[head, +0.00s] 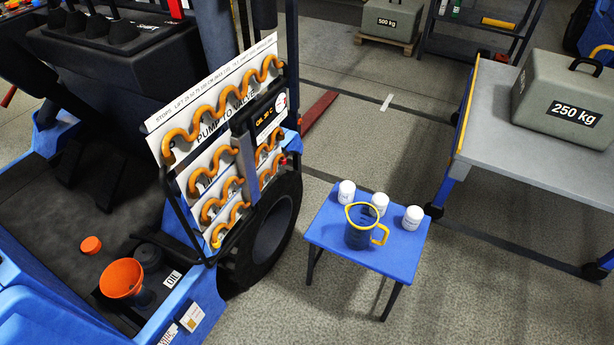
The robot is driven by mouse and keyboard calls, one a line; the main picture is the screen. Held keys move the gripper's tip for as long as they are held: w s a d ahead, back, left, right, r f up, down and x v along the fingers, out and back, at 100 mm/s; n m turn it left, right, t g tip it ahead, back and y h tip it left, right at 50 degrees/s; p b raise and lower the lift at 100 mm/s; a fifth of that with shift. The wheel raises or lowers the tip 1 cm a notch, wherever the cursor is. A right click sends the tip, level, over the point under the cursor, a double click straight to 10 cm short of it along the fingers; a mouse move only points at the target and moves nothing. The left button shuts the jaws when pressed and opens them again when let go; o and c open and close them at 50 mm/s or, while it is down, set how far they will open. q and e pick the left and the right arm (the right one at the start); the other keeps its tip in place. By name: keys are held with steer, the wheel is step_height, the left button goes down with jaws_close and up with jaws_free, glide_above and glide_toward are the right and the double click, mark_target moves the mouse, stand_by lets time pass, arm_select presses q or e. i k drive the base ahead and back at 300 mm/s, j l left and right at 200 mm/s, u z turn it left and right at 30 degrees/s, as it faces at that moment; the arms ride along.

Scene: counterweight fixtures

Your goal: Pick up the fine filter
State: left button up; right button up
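Three white cylinders with small printed labels stand upright on a small blue table (397,262). The left one (346,193) is near the table's back left, the middle one (379,203) is partly hidden behind a jug, and the right one (412,218) is near the right edge. They look like filters, but the labels are too small to read, so I cannot tell which is the fine filter. Neither of my grippers is in view.
A dark blue jug with a yellow rim and handle (362,232) stands before the cylinders. On the left is a blue vehicle with an orange funnel (121,279) and a panel of orange hoses (221,105). On the right, a grey bench (490,150) bears a 250 kg weight (560,98).

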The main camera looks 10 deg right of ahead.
mark_target(347, 188)
steer(key=z, duration=0.6)
steer(key=l+u, duration=0.1)
steer(key=u, duration=0.2)
steer(key=i+l+u, duration=0.15)
steer(key=l+u, duration=0.25)
steer(key=l, duration=0.7)
steer(key=l+u, duration=0.4)
steer(key=l, duration=0.75)
